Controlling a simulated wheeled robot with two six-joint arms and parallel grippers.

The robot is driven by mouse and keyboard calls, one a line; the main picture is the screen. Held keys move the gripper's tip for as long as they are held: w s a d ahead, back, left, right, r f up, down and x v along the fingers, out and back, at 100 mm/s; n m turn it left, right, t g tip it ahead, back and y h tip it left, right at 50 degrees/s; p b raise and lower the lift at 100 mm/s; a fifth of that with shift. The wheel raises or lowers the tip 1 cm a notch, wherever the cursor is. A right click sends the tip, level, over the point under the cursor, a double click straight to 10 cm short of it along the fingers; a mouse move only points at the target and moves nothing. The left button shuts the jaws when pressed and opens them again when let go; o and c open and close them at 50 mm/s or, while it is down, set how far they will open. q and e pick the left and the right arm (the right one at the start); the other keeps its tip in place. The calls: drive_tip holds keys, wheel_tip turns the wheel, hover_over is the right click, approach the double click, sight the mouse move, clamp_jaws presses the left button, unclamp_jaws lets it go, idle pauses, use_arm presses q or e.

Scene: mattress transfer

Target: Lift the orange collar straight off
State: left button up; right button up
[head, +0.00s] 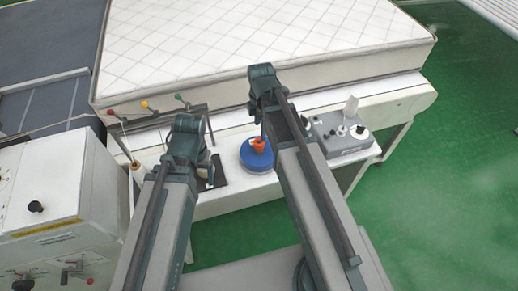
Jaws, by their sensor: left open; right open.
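The orange collar (258,143) is a small piece on top of a round blue base (254,159) on the white table. My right arm partly covers the base's right side. My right gripper (264,131) points down just above the collar, seen small and partly hidden by its own arm; I cannot tell whether it touches the collar. My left gripper (207,168) is open and low over a dark flat piece (218,180), left of the blue base, and partly hidden by its arm.
A large white quilted mattress (260,35) lies behind the table. A grey control box (342,135) with knobs stands right of the base. Red, yellow and green-tipped levers (145,104) stand at the left. A white cabinet (40,200) is at the far left. Green floor (450,190) lies open right.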

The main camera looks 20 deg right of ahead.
use_arm(q)
drive_tip(key=shift+f+b, duration=0.55)
drive_tip(key=shift+f, duration=0.55)
use_arm(e)
drive_tip(key=shift+f, duration=1.05)
use_arm(q)
drive_tip(key=shift+f, duration=0.1)
use_arm(e)
drive_tip(key=shift+f, duration=0.1)
wheel_tip(320, 180, down, 5)
drive_tip(key=b, duration=0.5)
drive_tip(key=shift+a+f, duration=0.1)
use_arm(q)
wheel_tip(320, 180, down, 5)
use_arm(e)
clamp_jaws()
